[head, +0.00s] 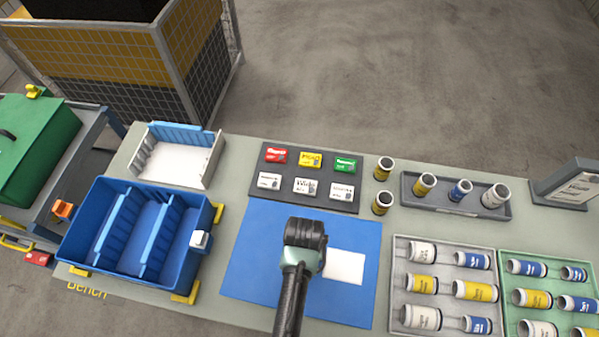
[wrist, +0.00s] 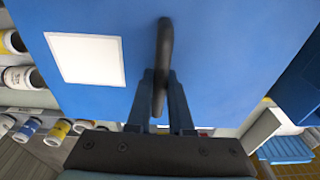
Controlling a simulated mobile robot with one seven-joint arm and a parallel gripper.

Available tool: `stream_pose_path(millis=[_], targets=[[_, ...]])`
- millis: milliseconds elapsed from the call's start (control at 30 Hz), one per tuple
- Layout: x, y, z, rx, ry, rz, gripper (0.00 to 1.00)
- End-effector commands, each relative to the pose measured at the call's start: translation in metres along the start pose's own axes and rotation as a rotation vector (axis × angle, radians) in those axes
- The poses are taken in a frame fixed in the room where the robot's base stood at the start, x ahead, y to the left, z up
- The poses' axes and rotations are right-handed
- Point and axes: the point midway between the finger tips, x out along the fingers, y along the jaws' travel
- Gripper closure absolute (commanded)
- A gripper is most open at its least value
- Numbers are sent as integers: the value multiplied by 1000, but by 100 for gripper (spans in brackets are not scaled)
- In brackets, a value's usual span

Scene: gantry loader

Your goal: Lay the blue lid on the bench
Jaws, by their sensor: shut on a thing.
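The blue lid (head: 255,255) is a flat blue panel with a white label patch. In the head view it is over the middle of the bench (head: 230,180), between the blue bin and the grey tray of cylinders. My gripper (head: 306,235) is above the lid. In the wrist view my gripper (wrist: 165,92) is shut on the dark handle bar (wrist: 164,45) of the lid (wrist: 220,60). The lid looks roughly level; whether its underside touches the bench cannot be told. My arm hides part of the lid's front edge.
The open blue bin (head: 185,290) with dividers stands left, near a white-and-blue bin (head: 150,140). A dark board (head: 285,198) with coloured cards lies behind the lid. Two cylinders (head: 384,168) and a grey cylinder tray (head: 397,300) are to the right.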

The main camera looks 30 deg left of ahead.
Motion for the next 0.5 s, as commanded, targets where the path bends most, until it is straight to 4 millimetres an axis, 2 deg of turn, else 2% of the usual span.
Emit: stream_pose_path(millis=[167, 500], targets=[[6, -16, 8, -39, 2, -6, 100], [27, -18, 10, -41, 4, -7, 100]])
